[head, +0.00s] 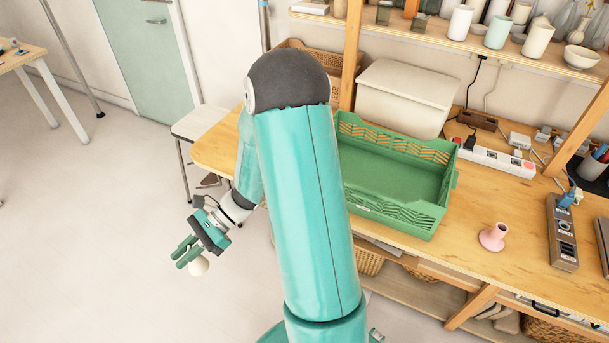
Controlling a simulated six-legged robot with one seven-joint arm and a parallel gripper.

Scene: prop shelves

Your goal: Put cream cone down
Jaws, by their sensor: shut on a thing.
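My gripper (188,256) is at the lower left of the head view, out over the floor and left of the wooden table. It is shut on a small cream cone (199,267), whose rounded cream part shows below the fingers. The rest of the cone is hidden by the fingers. The cone hangs in the air, apart from the table.
A green crate (400,212), which looks empty, stands on the wooden table (480,262). A white stool (200,122) stands behind my arm. Shelves with cups are above.

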